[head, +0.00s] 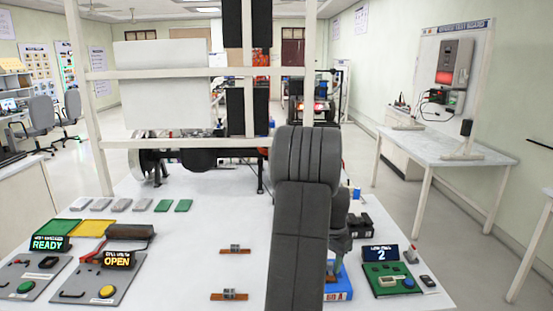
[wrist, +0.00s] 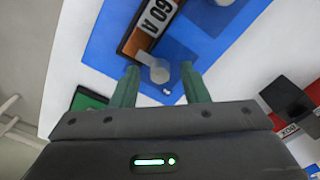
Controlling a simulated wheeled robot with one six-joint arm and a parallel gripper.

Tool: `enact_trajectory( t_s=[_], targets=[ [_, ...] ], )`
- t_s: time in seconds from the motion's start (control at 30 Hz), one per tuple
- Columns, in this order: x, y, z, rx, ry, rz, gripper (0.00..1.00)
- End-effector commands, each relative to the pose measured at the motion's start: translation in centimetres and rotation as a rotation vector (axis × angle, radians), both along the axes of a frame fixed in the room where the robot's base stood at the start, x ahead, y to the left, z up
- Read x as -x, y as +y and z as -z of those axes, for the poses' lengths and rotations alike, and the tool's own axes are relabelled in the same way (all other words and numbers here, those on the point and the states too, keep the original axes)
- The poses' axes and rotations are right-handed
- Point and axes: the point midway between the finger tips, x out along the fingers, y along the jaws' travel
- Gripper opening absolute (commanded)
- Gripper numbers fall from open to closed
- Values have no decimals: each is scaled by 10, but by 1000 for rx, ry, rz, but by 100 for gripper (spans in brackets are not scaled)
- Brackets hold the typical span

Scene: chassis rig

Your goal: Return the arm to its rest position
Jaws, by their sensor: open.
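My gripper (wrist: 160,82) is open in the wrist view, with its two green fingers apart. Beyond the fingertips is a blue board (wrist: 105,40) with an orange-brown block (wrist: 135,45) labelled "60 A" and small grey round parts. I cannot tell whether the fingers touch any of them. In the head view my dark grey arm (head: 300,215) reaches forward over the white table and hides most of my gripper. The blue board (head: 338,294) shows at the arm's lower right.
A green board with a display reading "2" (head: 380,254) lies to the right. Panels reading "READY" (head: 48,243) and "OPEN" (head: 118,260) stand left. Two small brown parts (head: 235,250) lie mid-table. A white frame (head: 180,73) rises at the back.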

Motion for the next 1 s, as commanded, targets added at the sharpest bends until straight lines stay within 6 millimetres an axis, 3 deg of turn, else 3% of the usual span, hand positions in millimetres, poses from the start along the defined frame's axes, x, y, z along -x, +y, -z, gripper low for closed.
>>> enact_trajectory(
  t_s=[1.0],
  targets=[
    [0, 0, 0, 0, 0, -811, 41]
  ],
)
